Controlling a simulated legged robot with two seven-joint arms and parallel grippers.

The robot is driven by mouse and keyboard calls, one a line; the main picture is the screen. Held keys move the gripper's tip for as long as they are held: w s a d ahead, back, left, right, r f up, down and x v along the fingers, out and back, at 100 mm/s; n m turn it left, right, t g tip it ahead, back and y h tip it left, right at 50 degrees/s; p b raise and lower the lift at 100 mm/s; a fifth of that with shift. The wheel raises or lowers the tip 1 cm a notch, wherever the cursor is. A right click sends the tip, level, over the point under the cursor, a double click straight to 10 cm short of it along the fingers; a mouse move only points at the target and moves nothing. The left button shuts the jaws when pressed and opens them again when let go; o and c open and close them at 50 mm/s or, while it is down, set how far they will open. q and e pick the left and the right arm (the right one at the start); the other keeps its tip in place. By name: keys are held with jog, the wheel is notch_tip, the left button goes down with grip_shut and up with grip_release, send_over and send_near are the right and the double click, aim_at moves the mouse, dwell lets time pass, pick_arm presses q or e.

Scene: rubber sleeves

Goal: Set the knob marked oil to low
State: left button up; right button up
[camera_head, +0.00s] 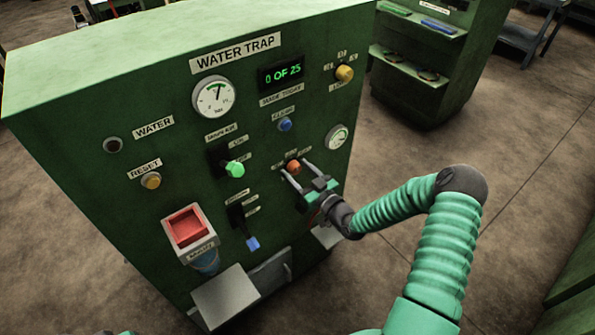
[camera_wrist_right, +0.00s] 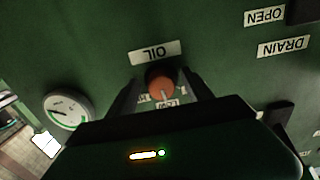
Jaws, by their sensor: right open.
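The orange knob (camera_head: 293,167) sits on the green front panel of the water trap machine, at right of centre. The right wrist view shows the same knob (camera_wrist_right: 159,77) beside a label reading OIL (camera_wrist_right: 155,52), upside down there. Contact with the knob cannot be told. My left gripper is not in view.
A yellow knob (camera_head: 344,73), a blue button (camera_head: 285,124), a gauge (camera_head: 338,136) and a green-tipped switch (camera_head: 235,169) are nearby on the panel. A red button (camera_head: 187,228) and a grey tray (camera_head: 226,297) are lower left.

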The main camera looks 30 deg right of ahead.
grip_shut()
jog(key=shift+m, duration=0.7)
grip_release()
jog(key=s+d+b, duration=0.1)
jog(key=s, duration=1.5)
jog(key=shift+s+d, duration=0.25)
jog(key=shift+s, duration=0.15)
jog(key=shift+f, duration=0.15)
